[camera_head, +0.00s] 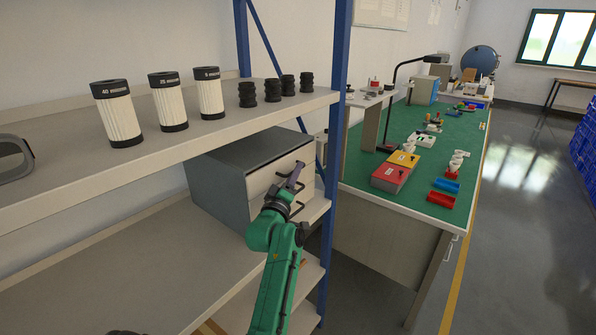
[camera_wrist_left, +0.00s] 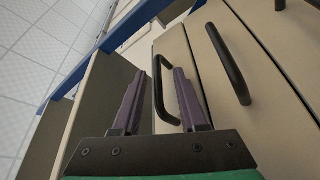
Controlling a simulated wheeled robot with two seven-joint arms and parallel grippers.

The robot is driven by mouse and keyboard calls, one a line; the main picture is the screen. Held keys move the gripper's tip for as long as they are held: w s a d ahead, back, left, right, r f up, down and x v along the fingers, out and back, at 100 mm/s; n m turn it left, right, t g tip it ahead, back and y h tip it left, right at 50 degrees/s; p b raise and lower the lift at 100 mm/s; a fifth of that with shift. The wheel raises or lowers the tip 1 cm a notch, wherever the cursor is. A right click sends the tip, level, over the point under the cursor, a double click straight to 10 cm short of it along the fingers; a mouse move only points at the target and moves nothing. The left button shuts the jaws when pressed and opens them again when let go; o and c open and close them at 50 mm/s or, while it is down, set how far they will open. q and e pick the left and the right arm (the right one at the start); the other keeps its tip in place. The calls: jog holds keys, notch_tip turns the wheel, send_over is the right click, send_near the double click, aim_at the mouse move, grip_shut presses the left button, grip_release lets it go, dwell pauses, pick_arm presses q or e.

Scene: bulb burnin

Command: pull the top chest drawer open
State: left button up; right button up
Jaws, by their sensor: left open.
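The grey chest (camera_head: 235,172) with pale drawer fronts stands on the middle shelf of the rack. My left gripper (camera_head: 294,177) is in front of the upper part of its drawer fronts and partly hides them. In the left wrist view the open purple fingers (camera_wrist_left: 159,76) point at the drawer fronts. One black bar handle (camera_wrist_left: 160,92) shows between them; I cannot tell whether the fingers reach around it. A second black handle (camera_wrist_left: 228,64) is to the right, clear of the fingers. My right gripper is not in view.
A blue rack post (camera_head: 337,100) stands just right of the chest. The upper shelf (camera_head: 60,168), holding striped canisters (camera_head: 169,102) and black ribbed parts (camera_head: 272,90), is above. The shelf left of the chest (camera_head: 130,270) is bare. A green-topped workbench (camera_head: 400,200) is beyond the post.

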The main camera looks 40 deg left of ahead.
pick_arm(q)
jog(key=shift+s+r, duration=0.1)
jog(key=shift+s, duration=0.1)
jog(key=shift+c, duration=0.6)
jog(key=shift+d, duration=0.1)
grip_shut()
jog(key=shift+r, duration=0.1)
jog(key=shift+r, duration=0.1)
